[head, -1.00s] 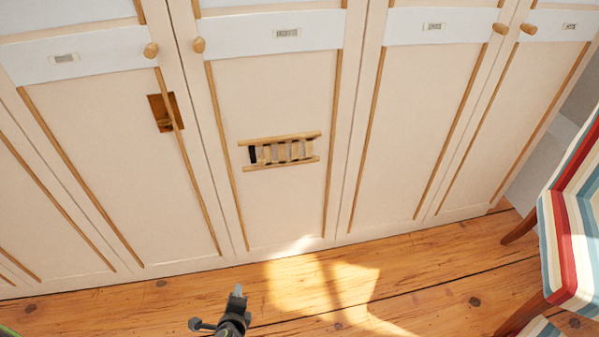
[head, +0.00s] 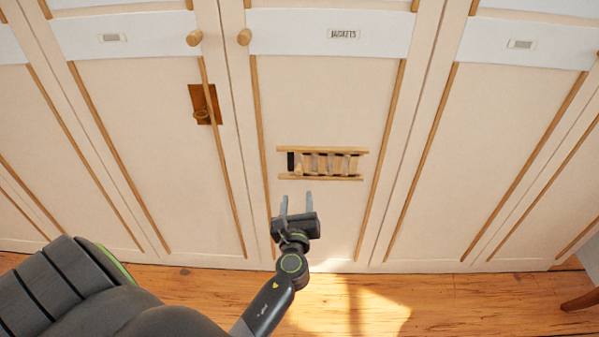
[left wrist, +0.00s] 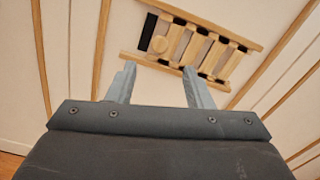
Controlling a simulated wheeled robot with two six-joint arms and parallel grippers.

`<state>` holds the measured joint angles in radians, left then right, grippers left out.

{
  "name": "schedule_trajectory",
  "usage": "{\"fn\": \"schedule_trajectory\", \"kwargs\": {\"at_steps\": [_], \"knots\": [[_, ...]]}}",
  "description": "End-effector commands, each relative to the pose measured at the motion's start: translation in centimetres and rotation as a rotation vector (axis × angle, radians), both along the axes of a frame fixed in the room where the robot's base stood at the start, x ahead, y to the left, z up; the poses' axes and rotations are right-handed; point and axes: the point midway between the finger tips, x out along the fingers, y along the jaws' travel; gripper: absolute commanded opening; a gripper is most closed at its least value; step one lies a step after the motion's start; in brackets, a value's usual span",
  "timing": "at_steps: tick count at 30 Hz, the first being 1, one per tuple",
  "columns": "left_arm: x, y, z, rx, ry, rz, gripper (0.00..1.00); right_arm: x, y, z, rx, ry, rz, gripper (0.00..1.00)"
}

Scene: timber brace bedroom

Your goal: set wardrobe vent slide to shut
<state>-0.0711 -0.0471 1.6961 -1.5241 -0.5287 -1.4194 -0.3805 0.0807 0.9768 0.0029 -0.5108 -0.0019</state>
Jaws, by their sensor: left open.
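The wardrobe vent slide (head: 322,163) is a slatted wooden panel between two horizontal rails on the door labelled JACKETS. A dark gap shows at its left end, and pale slots show between the slats. In the left wrist view the vent (left wrist: 195,48) lies just beyond the fingertips, with a round wooden knob (left wrist: 158,44) near its left end beside the dark gap. My left gripper (head: 296,196) is open and empty, just below the vent's lower rail in the picture; it also shows in the left wrist view (left wrist: 158,78). Contact with the vent cannot be told. My right gripper is out of view.
A brown plate with a ring (head: 203,106) is on the door to the left. Round wooden knobs (head: 244,37) stick out near the door tops. Sunlit wooden floor (head: 400,305) lies clear in front of the wardrobe. A chair leg (head: 580,301) shows at far right.

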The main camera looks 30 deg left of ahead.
Motion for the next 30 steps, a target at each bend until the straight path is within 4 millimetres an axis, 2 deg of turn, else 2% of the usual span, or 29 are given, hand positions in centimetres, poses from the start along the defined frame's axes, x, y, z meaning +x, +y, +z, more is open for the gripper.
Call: {"fn": "schedule_trajectory", "kwargs": {"at_steps": [1, 6, 12, 19, 30], "knots": [[1.1, 0.7, 0.1, 0.003, -0.002, -0.001, 0.46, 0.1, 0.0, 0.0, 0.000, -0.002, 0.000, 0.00], [4.3, 2.7, 0.0, 0.003, -0.002, 0.000, 0.46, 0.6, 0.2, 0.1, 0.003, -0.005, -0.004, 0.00], [7.4, 4.5, -0.2, -0.001, -0.001, 0.000, 0.46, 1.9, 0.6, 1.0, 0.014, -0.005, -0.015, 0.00], [8.9, 5.4, -0.2, -0.002, 0.000, 0.001, 0.46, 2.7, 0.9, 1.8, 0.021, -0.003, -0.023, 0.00], [9.1, 5.6, -0.1, -0.003, 0.001, 0.000, 0.45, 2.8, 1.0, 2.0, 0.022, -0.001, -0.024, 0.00]]}}
